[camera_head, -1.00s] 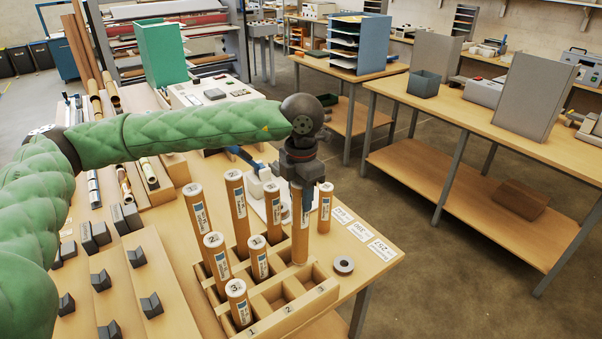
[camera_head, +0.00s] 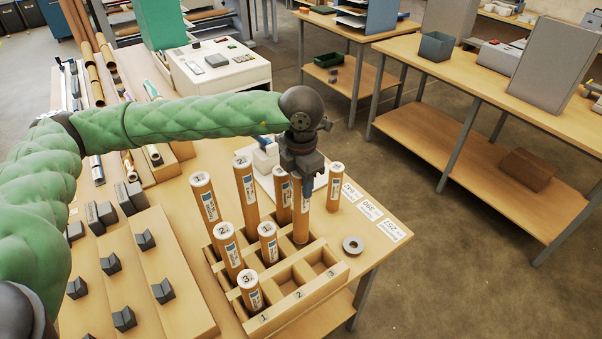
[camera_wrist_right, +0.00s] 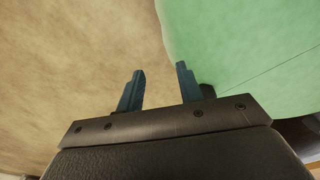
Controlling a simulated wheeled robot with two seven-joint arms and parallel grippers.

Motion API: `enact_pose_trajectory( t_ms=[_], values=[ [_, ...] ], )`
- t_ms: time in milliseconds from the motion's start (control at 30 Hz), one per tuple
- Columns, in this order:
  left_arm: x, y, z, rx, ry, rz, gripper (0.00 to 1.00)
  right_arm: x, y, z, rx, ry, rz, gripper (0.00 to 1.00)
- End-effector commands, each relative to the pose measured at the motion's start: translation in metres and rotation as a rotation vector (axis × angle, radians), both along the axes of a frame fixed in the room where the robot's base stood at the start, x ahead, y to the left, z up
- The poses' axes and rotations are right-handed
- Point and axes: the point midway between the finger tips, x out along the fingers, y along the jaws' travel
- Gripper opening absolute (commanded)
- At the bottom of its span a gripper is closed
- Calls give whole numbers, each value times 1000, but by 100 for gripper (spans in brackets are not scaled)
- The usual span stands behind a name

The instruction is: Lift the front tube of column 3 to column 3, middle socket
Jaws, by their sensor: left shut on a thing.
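My left gripper (camera_head: 303,180) is shut on the upper part of a brown tube (camera_head: 301,226), which hangs upright over column 3 of the wooden rack (camera_head: 340,272). The tube's lower end is at the rack's dividers, behind the front socket; I cannot tell whether it is inside a socket. The front socket of column 3 looks empty. Another tube (camera_head: 282,198) stands just left of the held one, partly hidden by the gripper. My right gripper (camera_wrist_right: 159,82) is open and empty in the right wrist view, with bare floor and a green surface beyond it.
Several labelled tubes stand close by in columns 1 and 2, such as the tube marked 3 (camera_head: 250,290). A short tube (camera_head: 335,188) stands to the right behind the rack. A tape roll (camera_head: 353,245) and number cards (camera_head: 370,210) lie on the table's right.

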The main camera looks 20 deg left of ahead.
Motion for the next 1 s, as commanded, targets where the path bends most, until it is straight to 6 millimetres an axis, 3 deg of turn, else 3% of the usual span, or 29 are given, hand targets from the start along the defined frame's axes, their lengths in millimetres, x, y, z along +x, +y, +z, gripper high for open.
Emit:
enact_pose_trajectory(
  t_ms=[500,1000],
  values=[
    [0,0,-46,0,0,0,0,12,3,-1,2,-9,-1,36],
    [0,0,-54,0,-1,0,0,15,4,-1,3,-11,-1,36]
  ],
)
